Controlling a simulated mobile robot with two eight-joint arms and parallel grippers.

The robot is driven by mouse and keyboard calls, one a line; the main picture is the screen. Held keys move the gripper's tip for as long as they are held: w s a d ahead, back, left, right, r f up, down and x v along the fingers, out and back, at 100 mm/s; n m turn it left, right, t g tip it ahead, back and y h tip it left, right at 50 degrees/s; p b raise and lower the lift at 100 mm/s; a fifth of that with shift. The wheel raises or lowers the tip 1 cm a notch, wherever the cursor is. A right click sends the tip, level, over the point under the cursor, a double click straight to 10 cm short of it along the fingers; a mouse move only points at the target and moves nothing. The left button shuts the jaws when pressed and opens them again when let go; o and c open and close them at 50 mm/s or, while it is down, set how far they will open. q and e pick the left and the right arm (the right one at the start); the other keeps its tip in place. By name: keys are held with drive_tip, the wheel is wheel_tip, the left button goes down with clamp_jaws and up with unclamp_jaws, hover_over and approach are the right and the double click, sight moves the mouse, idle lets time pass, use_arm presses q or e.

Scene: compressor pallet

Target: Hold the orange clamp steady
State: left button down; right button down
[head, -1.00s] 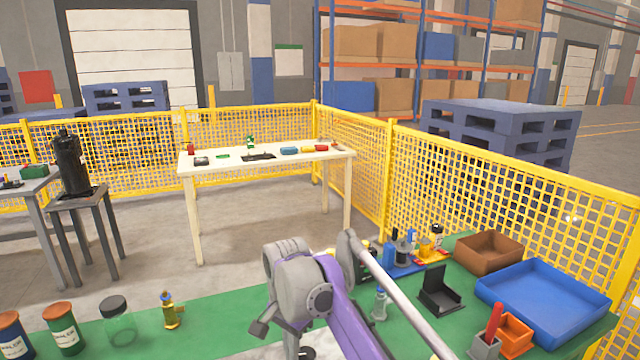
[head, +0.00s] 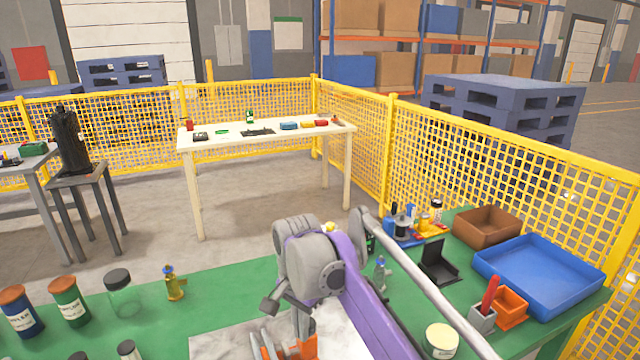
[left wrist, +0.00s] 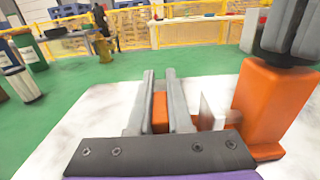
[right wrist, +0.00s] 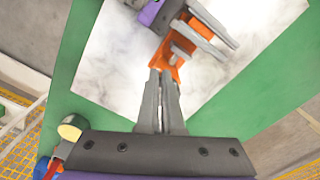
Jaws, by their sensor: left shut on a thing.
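The orange clamp (head: 309,346) stands on a pale marbled plate (head: 215,348) at the bottom of the head view. It is a tall block with a foot in the left wrist view (left wrist: 270,105), and it also shows in the right wrist view (right wrist: 172,66). My left gripper (head: 265,343) is shut on an orange part of it, which shows between its fingers (left wrist: 161,100). My right gripper (head: 302,325) is at the top of the clamp's block, with its fingers (right wrist: 161,75) close together. Whether they grip anything is unclear; a dark piece shows beneath them in the left wrist view.
Jars (head: 70,300) and a small brass figure-like part (head: 174,283) stand on the green bench at left. A blue tray (head: 540,262), a brown bin (head: 487,226), an orange bin (head: 509,305) and a cream-lidded tub (head: 441,341) are at right. Yellow mesh fencing (head: 480,160) runs behind.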

drive_tip(key=shift+s+d, duration=0.1)
drive_tip(key=shift+d, duration=0.1)
idle(0.4)
wheel_tip(320, 180, up, 6)
drive_tip(key=shift+s+a, duration=0.2)
drive_tip(key=shift+s, duration=0.05)
idle(0.4)
wheel_tip(320, 180, down, 6)
drive_tip(key=w+a, duration=0.2)
drive_tip(key=shift+a, duration=0.15)
idle(0.7)
drive_tip(key=shift+w+d, duration=0.15)
drive_tip(key=shift+d, duration=0.2)
idle(0.7)
